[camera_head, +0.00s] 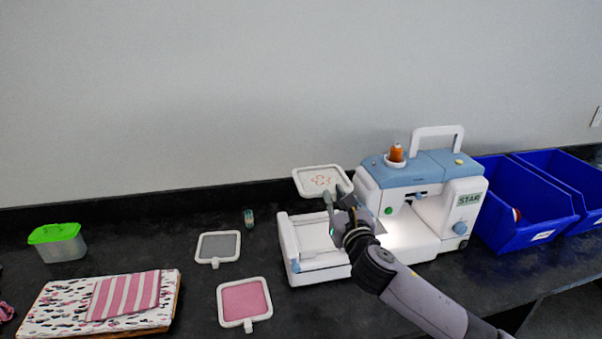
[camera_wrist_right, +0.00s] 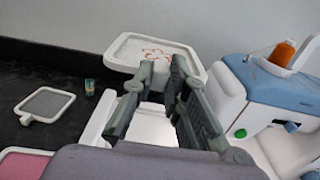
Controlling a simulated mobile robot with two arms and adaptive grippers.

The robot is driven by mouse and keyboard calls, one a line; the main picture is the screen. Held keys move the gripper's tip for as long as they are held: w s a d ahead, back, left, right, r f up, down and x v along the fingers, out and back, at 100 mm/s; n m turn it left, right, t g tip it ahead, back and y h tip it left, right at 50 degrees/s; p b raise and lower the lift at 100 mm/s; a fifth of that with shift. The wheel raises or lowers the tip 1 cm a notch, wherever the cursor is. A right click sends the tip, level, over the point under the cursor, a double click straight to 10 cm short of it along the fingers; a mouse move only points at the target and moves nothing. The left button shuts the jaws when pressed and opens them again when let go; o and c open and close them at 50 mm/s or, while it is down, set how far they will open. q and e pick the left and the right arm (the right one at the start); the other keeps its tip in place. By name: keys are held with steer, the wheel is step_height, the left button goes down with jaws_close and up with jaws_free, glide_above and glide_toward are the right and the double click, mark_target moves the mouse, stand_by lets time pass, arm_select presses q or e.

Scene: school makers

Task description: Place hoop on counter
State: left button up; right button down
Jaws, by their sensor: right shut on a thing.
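A white square-framed hoop (camera_head: 319,188) with an orange flower stitched on pale cloth is in my right gripper (camera_head: 334,194), held up at the left end of the sewing machine. It also shows in the right wrist view (camera_wrist_right: 128,52), just beyond the fingertips (camera_wrist_right: 160,76). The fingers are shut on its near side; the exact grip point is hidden. The dark counter (camera_head: 190,288) runs below along the wall. My left gripper is in neither view.
The white and blue sewing machine (camera_head: 425,165) stands under and right of my gripper. A grey hoop (camera_head: 218,246) and a pink hoop (camera_head: 244,301) lie on the counter to the left, with a small spool (camera_head: 248,218). A green-lidded box (camera_head: 58,245), fabric board (camera_head: 60,308) and blue bins (camera_head: 525,205) flank them.

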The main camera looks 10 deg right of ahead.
steer(key=s+f, duration=0.3)
steer(key=s, duration=0.8)
steer(key=s+f, duration=0.3)
steer(key=s, duration=0.8)
steer(key=shift+s+a+f+h, duration=0.2)
steer(key=shift+a+f+h, duration=0.05)
steer(key=shift+a+h, duration=0.05)
